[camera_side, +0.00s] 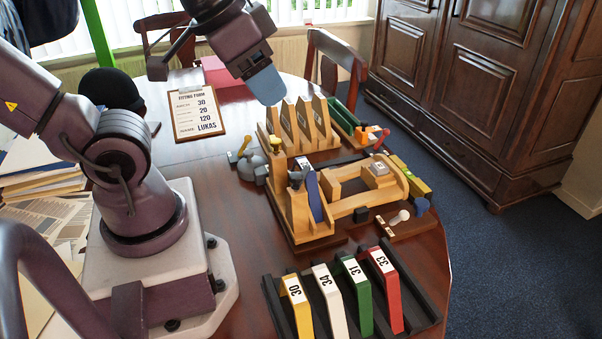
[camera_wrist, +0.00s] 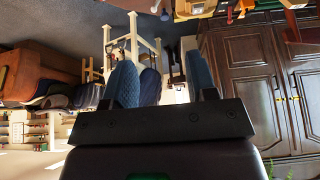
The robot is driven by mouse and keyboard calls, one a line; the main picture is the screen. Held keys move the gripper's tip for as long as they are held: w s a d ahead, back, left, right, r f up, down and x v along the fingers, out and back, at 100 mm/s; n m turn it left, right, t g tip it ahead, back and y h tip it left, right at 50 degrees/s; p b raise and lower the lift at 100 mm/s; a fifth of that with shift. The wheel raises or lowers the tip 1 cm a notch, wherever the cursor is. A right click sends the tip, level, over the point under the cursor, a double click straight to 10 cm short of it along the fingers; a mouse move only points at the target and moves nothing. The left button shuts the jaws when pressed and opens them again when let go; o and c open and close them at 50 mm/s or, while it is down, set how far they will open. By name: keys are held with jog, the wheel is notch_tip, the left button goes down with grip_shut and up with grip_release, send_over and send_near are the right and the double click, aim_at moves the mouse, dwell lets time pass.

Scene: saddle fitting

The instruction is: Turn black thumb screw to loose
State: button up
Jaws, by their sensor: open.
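The wooden fitting fixture (camera_side: 340,205) stands on the table right of centre in the side view. A small black block-like part (camera_side: 361,214) sits at its front edge, and a dark knob (camera_side: 295,178) is at its left post. I cannot tell which of these is the black thumb screw, or whether it is tight or loose. My gripper (camera_side: 267,88) is raised above and behind the fixture, apart from it, with blue pads. In the wrist view my gripper (camera_wrist: 160,85) shows its fingers spread with nothing held between them.
A black rack (camera_side: 430,316) in front holds yellow, white, green and red numbered pieces. A slotted wooden stand (camera_side: 300,125) rises behind the fixture, close below my gripper. A clipboard (camera_side: 197,112) reads FITTING FORM, 30, 20, 120, LUKAS. Bare table (camera_side: 235,215) lies left of the fixture.

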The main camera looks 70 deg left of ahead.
jog(key=m+g, duration=0.6)
jog(key=m, duration=2.1)
send_over(296, 175)
notch_tip(296, 175, down, 7)
notch_tip(296, 175, down, 13)
jog(key=shift+r, duration=0.1)
jog(key=shift+c, duration=0.2)
jog(key=c, duration=0.9)
